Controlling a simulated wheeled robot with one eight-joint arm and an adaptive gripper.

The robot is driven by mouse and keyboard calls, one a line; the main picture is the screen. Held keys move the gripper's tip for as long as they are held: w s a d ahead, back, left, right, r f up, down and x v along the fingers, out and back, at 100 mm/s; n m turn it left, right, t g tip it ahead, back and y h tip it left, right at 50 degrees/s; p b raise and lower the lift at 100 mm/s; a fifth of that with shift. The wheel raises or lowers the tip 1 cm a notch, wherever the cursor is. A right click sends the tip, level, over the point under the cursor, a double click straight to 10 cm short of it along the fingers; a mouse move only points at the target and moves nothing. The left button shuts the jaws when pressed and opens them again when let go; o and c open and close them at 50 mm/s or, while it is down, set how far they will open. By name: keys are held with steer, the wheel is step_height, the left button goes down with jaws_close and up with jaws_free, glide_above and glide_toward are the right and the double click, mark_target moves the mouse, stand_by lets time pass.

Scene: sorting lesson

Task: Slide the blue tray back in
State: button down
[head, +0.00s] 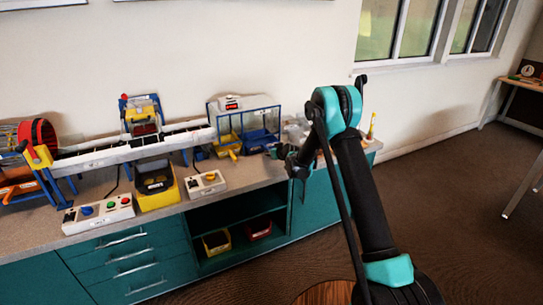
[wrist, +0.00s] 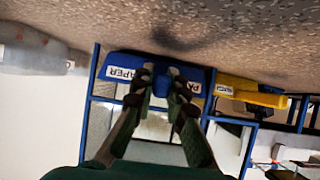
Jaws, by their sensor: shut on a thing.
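The blue tray (wrist: 125,70) has a white label reading PAPER and sits low in a blue-framed cabinet (head: 245,117) with clear panels. In the wrist view, which is upside down, my gripper (wrist: 160,88) is shut on the blue handle at the middle of the tray's front. The fingers hide part of the label. In the head view the blue tray (head: 258,141) shows at the right of the cabinet's lower front, with my gripper (head: 284,155) just right of it. How far the tray stands out is hard to tell.
A yellow tray (head: 230,145) sits beside the blue one and also shows in the wrist view (wrist: 252,95). A conveyor (head: 130,148), a button box (head: 98,214) and a grey control box (head: 206,184) stand to the left. A grey cylindrical object (wrist: 30,50) lies close by in the wrist view.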

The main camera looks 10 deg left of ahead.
mark_target(267, 149)
steer(key=shift+w+a, duration=0.55)
steer(key=shift+w, duration=0.2)
steer(key=shift+w+a, duration=0.5)
steer(key=shift+w, duration=0.25)
steer(key=shift+f, duration=0.35)
steer(key=c, duration=1.5)
jaws_free()
steer(key=shift+o, duration=0.2)
